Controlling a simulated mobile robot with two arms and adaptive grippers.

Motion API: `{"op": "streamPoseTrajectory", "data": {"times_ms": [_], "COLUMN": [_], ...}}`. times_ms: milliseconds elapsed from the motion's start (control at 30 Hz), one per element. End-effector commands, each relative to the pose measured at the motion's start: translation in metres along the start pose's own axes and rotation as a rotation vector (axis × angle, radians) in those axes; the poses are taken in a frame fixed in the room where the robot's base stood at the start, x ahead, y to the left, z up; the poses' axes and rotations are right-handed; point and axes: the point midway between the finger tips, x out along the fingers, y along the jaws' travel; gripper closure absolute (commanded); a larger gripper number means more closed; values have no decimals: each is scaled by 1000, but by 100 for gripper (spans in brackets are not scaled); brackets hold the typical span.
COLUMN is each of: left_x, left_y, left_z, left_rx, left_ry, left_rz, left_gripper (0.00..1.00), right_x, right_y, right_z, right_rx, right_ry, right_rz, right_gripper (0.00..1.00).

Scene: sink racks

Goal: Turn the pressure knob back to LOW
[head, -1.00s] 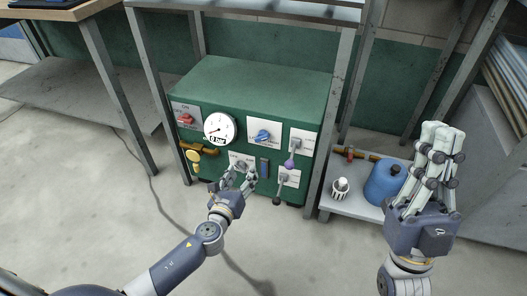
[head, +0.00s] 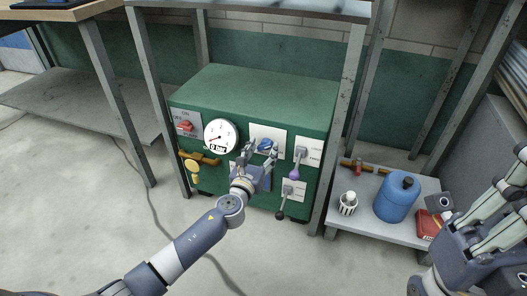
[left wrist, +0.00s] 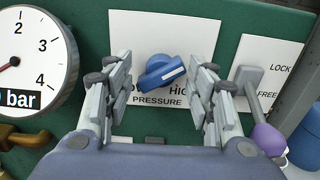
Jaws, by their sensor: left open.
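The blue pressure knob (head: 265,144) sits on a white plate on the front of the green machine (head: 262,92). In the left wrist view the knob (left wrist: 160,71) has a white mark pointing right and slightly up, on the HIGH side. The word LOW is partly hidden by a finger. My left gripper (head: 261,151) is open, with its fingers on either side of the knob; gaps show between them and the knob. My right gripper (head: 497,212) is at the right edge, away from the machine and partly cut off; I cannot tell its opening.
A round gauge (head: 221,136) left of the knob reads 0 bar. A red switch (head: 185,126) and brass valve (head: 193,170) are further left. A purple-tipped lever (head: 297,164) is close on the right. A low shelf (head: 372,227) holds a blue canister (head: 396,197). Metal posts flank the machine.

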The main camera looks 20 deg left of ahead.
Motion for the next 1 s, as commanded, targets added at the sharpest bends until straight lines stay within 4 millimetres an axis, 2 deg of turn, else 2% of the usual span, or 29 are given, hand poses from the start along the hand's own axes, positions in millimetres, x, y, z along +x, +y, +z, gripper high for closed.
{"op": "streamPoseTrajectory", "data": {"times_ms": [133,433,567,1000], "left_x": [10,11,11,11], "left_y": [0,0,0,1], "left_z": [0,0,0,0], "left_rx": [-1,-1,-1,-61], "left_ry": [-1,0,0,0], "left_rz": [0,0,0,2], "left_gripper": [49,49,78,80], "right_x": [1,3,3,2], "right_y": [0,-1,-1,0], "right_z": [0,0,0,0], "right_rx": [-1,-2,-1,-2], "right_ry": [6,12,13,12], "right_rz": [-4,-7,-7,-5], "right_gripper": [100,100,100,100]}}
